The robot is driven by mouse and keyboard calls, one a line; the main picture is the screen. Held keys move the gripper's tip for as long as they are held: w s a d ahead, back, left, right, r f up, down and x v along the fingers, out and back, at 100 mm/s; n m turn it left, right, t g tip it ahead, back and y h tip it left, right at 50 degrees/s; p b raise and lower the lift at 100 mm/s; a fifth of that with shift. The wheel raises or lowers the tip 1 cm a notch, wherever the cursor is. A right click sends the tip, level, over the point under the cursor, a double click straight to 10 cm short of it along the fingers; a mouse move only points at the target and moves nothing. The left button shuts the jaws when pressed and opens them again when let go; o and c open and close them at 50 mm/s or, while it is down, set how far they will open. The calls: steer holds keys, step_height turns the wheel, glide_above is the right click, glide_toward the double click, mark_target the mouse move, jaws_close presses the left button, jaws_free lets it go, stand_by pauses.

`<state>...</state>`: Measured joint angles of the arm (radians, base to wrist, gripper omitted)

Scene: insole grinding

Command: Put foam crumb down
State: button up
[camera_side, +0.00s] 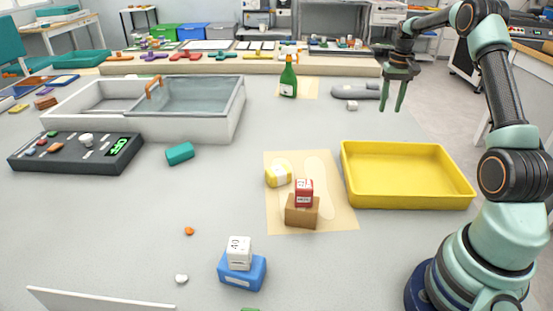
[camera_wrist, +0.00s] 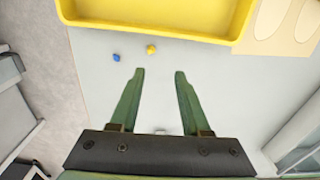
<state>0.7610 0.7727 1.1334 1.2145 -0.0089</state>
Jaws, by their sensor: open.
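My gripper (camera_side: 393,108) is open, with nothing between its green fingers, above the back right of the table. In the wrist view its fingers (camera_wrist: 159,72) stand wide apart. A small yellow crumb (camera_wrist: 151,49) and a small blue crumb (camera_wrist: 116,57) lie apart on the grey table beside the yellow tray's wall. I cannot make out these two in the side view. A small orange crumb (camera_side: 189,231) and a white crumb (camera_side: 181,278) lie on the front left of the table.
The yellow tray (camera_side: 407,197) is empty, at the right. Left of it, a tan sheet (camera_side: 340,215) bears a red-and-white block (camera_side: 304,192) on a brown block (camera_side: 301,212). A green bottle (camera_side: 288,78) stands behind. A grey sink (camera_side: 215,125) is at left.

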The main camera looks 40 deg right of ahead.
steer(key=a+r+n+t, duration=0.1)
steer(key=a+r, duration=0.3)
steer(key=a, duration=0.3)
steer(key=a+r+n+t, duration=0.1)
steer(key=a+r+n, duration=0.1)
steer(key=a+r, duration=0.35)
steer(key=a+r+n, duration=0.1)
steer(key=a+r, duration=0.2)
steer(key=a, duration=0.5)
steer(key=s+a+f+n+t, duration=0.1)
steer(key=s+a+n, duration=0.1)
steer(key=s+a, duration=0.3)
steer(key=s+a+n+t, duration=0.2)
steer(key=s+a, duration=0.3)
steer(key=a, duration=0.6)
steer(key=shift+a+f+n, duration=0.2)
steer(key=shift+f+n, duration=0.1)
steer(key=shift+f, duration=0.05)
steer(key=shift+s, duration=0.1)
